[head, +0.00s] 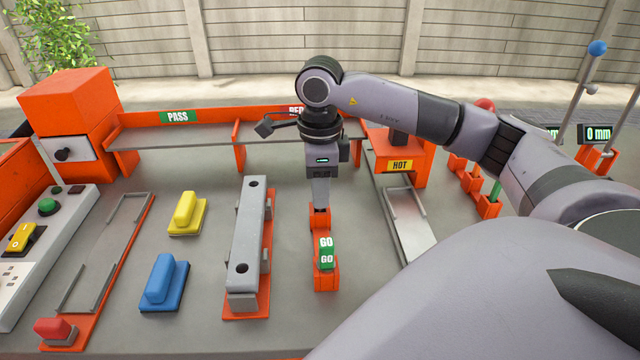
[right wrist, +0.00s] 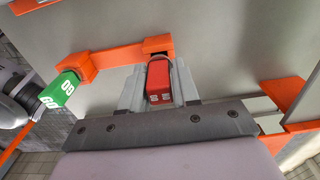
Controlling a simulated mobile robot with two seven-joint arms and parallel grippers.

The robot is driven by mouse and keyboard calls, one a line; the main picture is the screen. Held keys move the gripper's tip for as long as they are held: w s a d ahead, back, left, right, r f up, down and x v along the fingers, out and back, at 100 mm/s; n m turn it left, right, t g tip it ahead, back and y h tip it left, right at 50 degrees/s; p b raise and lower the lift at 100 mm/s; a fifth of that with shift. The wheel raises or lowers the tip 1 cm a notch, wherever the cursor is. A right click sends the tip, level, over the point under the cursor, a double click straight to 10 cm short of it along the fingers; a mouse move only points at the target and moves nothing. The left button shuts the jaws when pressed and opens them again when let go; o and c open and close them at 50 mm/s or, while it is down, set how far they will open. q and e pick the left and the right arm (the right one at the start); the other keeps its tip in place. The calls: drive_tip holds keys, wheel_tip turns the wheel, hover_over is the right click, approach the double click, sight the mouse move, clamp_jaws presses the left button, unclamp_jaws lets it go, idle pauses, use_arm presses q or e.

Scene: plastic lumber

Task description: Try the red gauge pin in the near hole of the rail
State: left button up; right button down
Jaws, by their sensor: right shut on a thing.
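The grey rail (head: 246,230) lies lengthwise on an orange base, with a far hole (head: 254,183) and a near hole (head: 242,268) in its top. My right gripper (head: 320,200) points down at the far end of the orange pin stand (head: 325,280), to the right of the rail. In the right wrist view its fingers are shut on the red gauge pin (right wrist: 159,82). The pin is hidden in the head view, and I cannot tell if it is still in its socket. The green GO pin (head: 326,250) stands in the near end of the stand. My left gripper is not in view.
A yellow block (head: 188,214) and a blue block (head: 164,283) sit left of the rail. A PASS shelf (head: 170,140) runs along the back. An orange HOT station (head: 400,165) stands at the right. Bench between rail and stand is narrow but clear.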

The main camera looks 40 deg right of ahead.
drive_tip(key=shift+f+b, duration=0.6)
drive_tip(key=shift+f, duration=0.2)
idle(1.4)
drive_tip(key=c, duration=0.8)
unclamp_jaws()
drive_tip(key=shift+o, duration=0.2)
wheel_tip(320, 180, up, 7)
drive_tip(key=shift+r, duration=0.15)
drive_tip(key=shift+s, duration=0.1)
